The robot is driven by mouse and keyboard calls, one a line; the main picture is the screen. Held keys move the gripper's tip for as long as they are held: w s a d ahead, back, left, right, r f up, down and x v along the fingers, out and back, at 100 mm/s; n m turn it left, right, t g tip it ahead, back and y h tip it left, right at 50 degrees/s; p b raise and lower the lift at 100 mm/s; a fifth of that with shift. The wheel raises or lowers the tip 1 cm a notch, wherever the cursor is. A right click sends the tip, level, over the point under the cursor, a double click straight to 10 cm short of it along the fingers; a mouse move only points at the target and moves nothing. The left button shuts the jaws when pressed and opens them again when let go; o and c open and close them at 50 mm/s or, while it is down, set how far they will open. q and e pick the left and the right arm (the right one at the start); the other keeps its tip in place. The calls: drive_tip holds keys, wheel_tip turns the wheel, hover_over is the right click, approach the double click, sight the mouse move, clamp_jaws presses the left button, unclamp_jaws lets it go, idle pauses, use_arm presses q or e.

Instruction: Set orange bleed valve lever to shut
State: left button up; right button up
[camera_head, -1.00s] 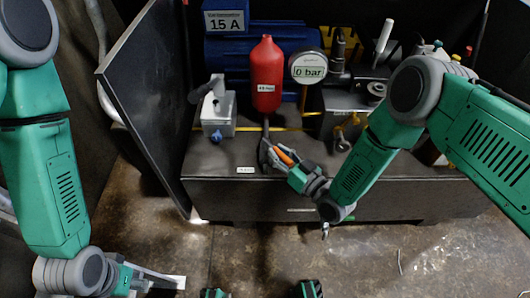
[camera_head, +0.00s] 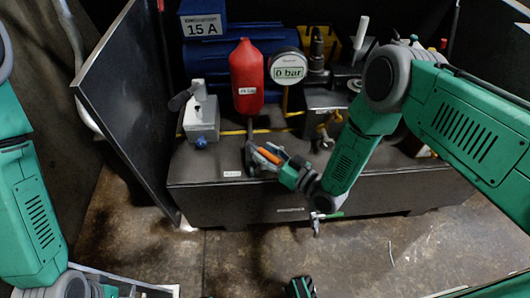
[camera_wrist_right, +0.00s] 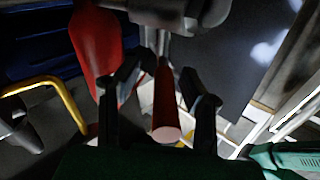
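The orange lever (camera_head: 268,155) is below the red bottle (camera_head: 246,80) on the dark bench. In the head view my right gripper (camera_head: 256,158) is at the lever, with its dark fingers around it. In the right wrist view the orange-red lever (camera_wrist_right: 167,105) points toward the camera between the two fingers of my right gripper (camera_wrist_right: 166,112). A narrow gap shows on each side, so the fingers look open and apart from it. The lever's pivot is partly hidden. My left gripper (camera_head: 125,288) is low at the left edge, largely cut off.
A gauge reading 0 bar (camera_head: 288,68) stands right of the bottle. A grey switch box (camera_head: 201,118) stands to its left. A dark upright panel (camera_head: 125,110) closes off the left side. Pipes and fittings (camera_head: 325,125) crowd the right.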

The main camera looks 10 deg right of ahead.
drive_tip(key=shift+s, duration=0.2)
drive_tip(key=v, duration=1.1)
drive_tip(key=shift+s+d, duration=0.25)
drive_tip(key=shift+d, duration=0.1)
